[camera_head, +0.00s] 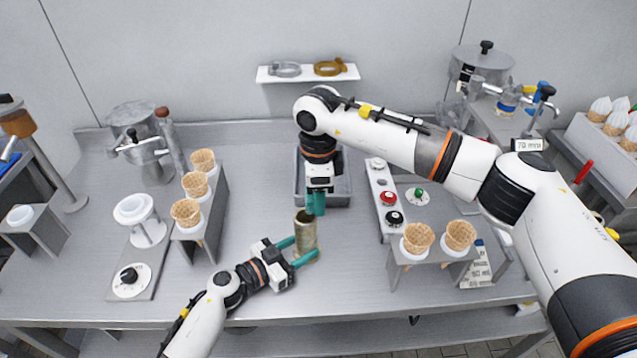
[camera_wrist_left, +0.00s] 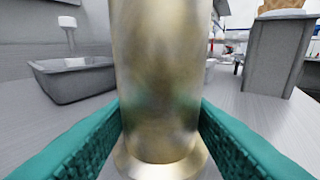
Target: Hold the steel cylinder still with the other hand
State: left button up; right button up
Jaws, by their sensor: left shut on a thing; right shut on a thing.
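The steel cylinder (camera_head: 306,232), brassy in colour, stands upright near the table's front middle. In the left wrist view the cylinder (camera_wrist_left: 160,60) fills the middle and has a flared foot at the bottom. My left gripper (camera_head: 305,250) comes from the lower left, with its teal fingers on either side of the cylinder's lower part, shut on it. My right gripper (camera_head: 315,208) points down from above, its teal fingers shut at the upper right rim of the cylinder. Their exact contact there is too small to see.
A grey tray (camera_head: 341,190) lies behind the cylinder. A cone stand (camera_head: 213,218) is to the left, a second one (camera_head: 432,254) to the right. A button panel (camera_head: 383,212) is at right. Bare table lies left of the cylinder.

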jog(key=shift+f, duration=0.85)
jog(key=shift+a+f, duration=0.25)
jog(key=shift+c, duration=0.3)
jog(key=shift+a, duration=2.65)
jog(key=shift+d+f, duration=0.15)
jog(key=shift+d, duration=1.3)
jog(key=shift+d+f, duration=0.1)
jog(key=shift+d, duration=1.35)
jog(key=shift+a, duration=2.65)
jog(key=shift+d, duration=2.7)
jog(key=shift+r, duration=4.1)
